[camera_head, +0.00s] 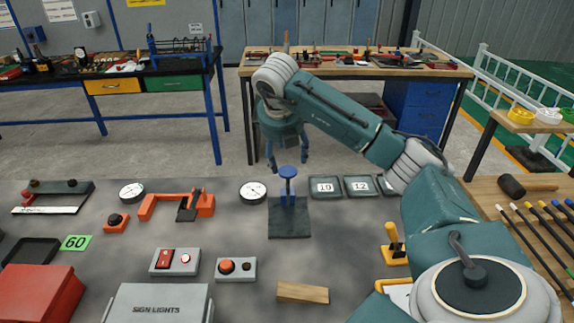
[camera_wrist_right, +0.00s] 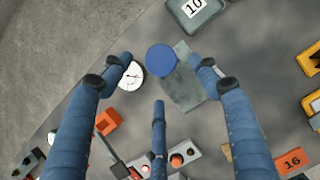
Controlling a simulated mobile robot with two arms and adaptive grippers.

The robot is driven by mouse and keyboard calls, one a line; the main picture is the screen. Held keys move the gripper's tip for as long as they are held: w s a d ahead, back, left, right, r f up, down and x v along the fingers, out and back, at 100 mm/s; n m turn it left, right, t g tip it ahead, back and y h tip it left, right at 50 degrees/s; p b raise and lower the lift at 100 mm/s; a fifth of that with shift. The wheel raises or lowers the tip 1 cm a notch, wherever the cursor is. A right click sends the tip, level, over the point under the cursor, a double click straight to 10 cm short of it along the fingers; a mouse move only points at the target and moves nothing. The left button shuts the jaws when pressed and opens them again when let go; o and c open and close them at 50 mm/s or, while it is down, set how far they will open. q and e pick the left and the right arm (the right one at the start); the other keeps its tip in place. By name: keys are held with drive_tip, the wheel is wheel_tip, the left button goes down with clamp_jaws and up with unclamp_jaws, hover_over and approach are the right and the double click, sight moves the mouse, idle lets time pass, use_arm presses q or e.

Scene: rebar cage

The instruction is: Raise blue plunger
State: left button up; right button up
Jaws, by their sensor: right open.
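The blue plunger (camera_head: 288,186) stands upright on a dark square base plate (camera_head: 289,232) on the grey table. It has a round flat knob on a thin stem. In the right wrist view the plunger's knob (camera_wrist_right: 161,59) shows from above as a blue disc, with part of the base plate (camera_wrist_right: 184,91) beside it. My right gripper (camera_head: 285,158) points down just above and slightly behind the knob. In the wrist view its fingers are spread with the knob between the two outer fingertips, near their ends; I see no contact. My left gripper is not in view.
A white dial (camera_head: 253,191) and an orange clamp-like fixture (camera_head: 178,205) lie left of the plunger. Numbered grey trays (camera_head: 325,187) are to its right. A wooden block (camera_head: 303,293) and button boxes (camera_head: 236,269) sit in front. A yellow-handled lever (camera_head: 394,243) stands farther right.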

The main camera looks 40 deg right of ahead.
drive_tip(key=v, duration=0.4)
drive_tip(key=shift+f, duration=0.1)
idle(0.5)
